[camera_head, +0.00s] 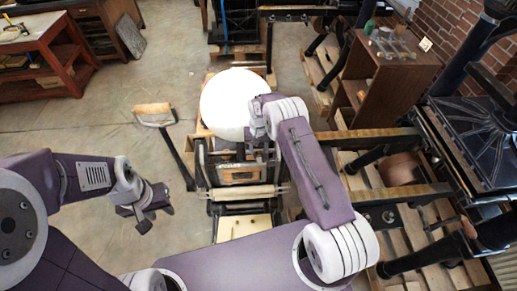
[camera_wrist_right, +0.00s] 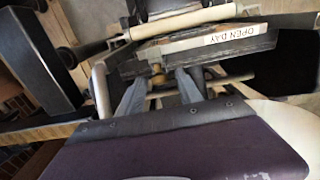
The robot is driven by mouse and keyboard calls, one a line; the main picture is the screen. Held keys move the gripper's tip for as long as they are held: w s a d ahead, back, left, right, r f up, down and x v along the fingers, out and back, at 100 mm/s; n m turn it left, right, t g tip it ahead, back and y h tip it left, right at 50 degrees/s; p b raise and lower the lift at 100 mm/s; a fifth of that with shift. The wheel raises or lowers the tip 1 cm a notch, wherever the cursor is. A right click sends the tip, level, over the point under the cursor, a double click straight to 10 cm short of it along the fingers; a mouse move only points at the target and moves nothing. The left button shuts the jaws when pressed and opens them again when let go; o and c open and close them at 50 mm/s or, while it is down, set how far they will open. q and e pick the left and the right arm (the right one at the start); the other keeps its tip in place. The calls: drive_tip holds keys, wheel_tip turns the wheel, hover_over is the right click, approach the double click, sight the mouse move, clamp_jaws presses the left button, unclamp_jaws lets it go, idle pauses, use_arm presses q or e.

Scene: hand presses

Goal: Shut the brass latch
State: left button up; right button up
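The brass latch (camera_wrist_right: 157,74) shows in the right wrist view as a small brass knob at the near edge of a dark metal frame. The frame bears a white label (camera_wrist_right: 231,34) reading "OPEN DAY", upside down. My right gripper (camera_wrist_right: 161,82) is open, its two grey fingers on either side of the latch near their tips. I cannot tell whether they touch it. In the head view, my right gripper (camera_head: 262,143) is over the hand press (camera_head: 238,176), and I cannot make out the latch there. My left gripper (camera_head: 155,211) is open and empty, left of the press.
A white round disc (camera_head: 228,100) stands at the back of the press, close to my right gripper. A wooden-topped handle (camera_head: 153,110) stands to its left. More presses on pallets and a brown cabinet (camera_head: 392,75) are at right. A red workbench (camera_head: 50,50) is at far left.

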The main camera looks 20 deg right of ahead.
sight(259, 161)
clamp_jaws()
drive_tip(key=shift+s, duration=0.1)
drive_tip(key=shift+s+t, duration=0.1)
drive_tip(key=shift+t, duration=0.3)
drive_tip(key=shift+s+a+t+b, duration=0.1)
drive_tip(key=shift+t+b, duration=0.2)
drive_tip(key=shift+b, duration=0.2)
drive_tip(key=t+b, duration=0.1)
drive_tip(key=b, duration=0.5)
drive_tip(key=s+f+t+b, duration=0.1)
drive_tip(key=b, duration=0.5)
drive_tip(key=f+t+h+b, duration=0.1)
drive_tip(key=t+b, duration=0.1)
drive_tip(key=b, duration=0.5)
drive_tip(key=shift+s+a+f, duration=0.2)
drive_tip(key=shift+s+f, duration=0.05)
drive_tip(key=shift+s, duration=0.15)
drive_tip(key=shift+s+a+r+t+h+b, duration=0.1)
drive_tip(key=shift+s+t+h+b, duration=0.65)
drive_tip(key=shift+b, duration=5.05)
drive_tip(key=shift+s+a+r+t+y+b, duration=0.15)
drive_tip(key=shift+t+b, duration=1.3)
drive_tip(key=shift+b, duration=4.35)
drive_tip(key=shift+s+d+f+t+h+b, duration=0.2)
drive_tip(key=shift+t+b, duration=0.9)
drive_tip(key=shift+b, duration=4.7)
drive_tip(key=shift+s+a+r, duration=0.1)
drive_tip(key=shift+a+r, duration=0.05)
